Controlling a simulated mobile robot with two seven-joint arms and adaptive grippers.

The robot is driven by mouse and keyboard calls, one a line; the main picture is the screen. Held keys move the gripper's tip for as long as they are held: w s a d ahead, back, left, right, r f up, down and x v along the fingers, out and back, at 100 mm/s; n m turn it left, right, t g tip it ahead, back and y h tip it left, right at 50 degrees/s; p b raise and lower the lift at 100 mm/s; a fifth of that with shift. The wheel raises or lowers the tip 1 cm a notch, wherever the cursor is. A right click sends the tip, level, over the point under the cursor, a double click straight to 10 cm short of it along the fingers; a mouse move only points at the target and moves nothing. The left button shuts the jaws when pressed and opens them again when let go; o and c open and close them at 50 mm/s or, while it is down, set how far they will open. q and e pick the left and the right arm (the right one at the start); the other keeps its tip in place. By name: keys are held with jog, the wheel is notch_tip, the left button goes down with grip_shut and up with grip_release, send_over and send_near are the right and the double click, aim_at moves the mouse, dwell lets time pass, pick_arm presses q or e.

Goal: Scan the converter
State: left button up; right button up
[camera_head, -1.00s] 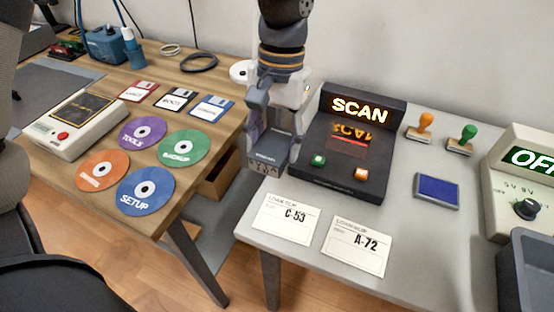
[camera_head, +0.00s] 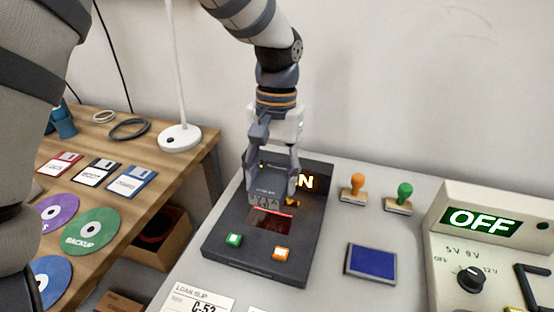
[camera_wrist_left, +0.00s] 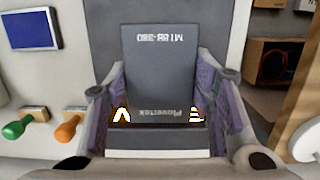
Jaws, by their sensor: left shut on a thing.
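My left gripper (camera_head: 272,180) is shut on the converter (camera_head: 264,198), a small dark grey box with ports on its near face. It holds the box over the black scanner (camera_head: 262,262), just behind the red-lit scan window (camera_head: 270,219). I cannot tell whether the box touches the scanner. Gripper and box hide most of the lit SCAN sign (camera_head: 306,182). In the left wrist view the converter (camera_wrist_left: 160,62) sits between both fingers, its printed lettering upside down. My right gripper is not in view.
Right of the scanner are an orange stamp (camera_head: 353,187), a green stamp (camera_head: 401,198), a blue ink pad (camera_head: 371,261) and a power unit reading OFF (camera_head: 482,222). A loan slip (camera_head: 197,304) lies in front. Discs, floppies and a lamp base (camera_head: 180,139) are on the wooden table.

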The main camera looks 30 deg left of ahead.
pick_arm(q)
jog(key=shift+f, duration=0.6)
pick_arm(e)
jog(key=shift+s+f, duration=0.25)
pick_arm(q)
jog(key=shift+r, duration=0.1)
notch_tip(320, 180, up, 6)
jog(key=shift+r+p, duration=0.1)
jog(key=shift+p, duration=0.65)
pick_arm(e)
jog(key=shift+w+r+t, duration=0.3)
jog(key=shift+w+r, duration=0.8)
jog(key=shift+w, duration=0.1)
